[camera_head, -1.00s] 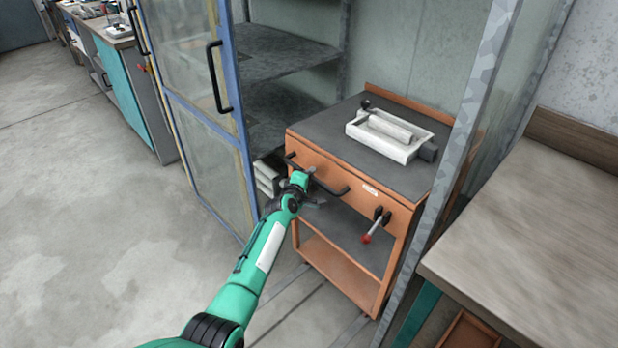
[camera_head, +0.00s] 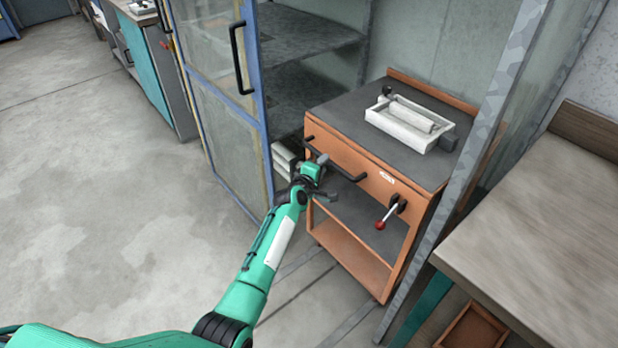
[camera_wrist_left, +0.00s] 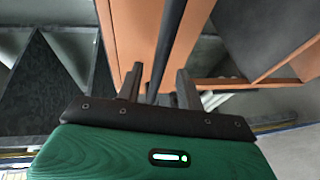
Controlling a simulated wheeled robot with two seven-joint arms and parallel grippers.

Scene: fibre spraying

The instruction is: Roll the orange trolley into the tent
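The orange trolley (camera_head: 350,262), with a dark top and a black bar handle (camera_head: 350,175) on its front, stands upright at the tent's opening, mostly within its frame. The tent has a blue-edged clear door (camera_head: 228,140), swung open, and a grey metal post (camera_head: 492,120). My left gripper (camera_head: 324,178) is at the left half of the handle. In the left wrist view its two fingers (camera_wrist_left: 158,88) stand apart, with the handle bar (camera_wrist_left: 171,40) running between or just beyond them; contact cannot be told. My right gripper is not in view.
A white tray with a roller (camera_head: 410,122) lies on the trolley top. A wooden-topped bench (camera_head: 540,240) stands close on the right. Grey shelves (camera_head: 310,45) are behind the door. The floor at left is clear.

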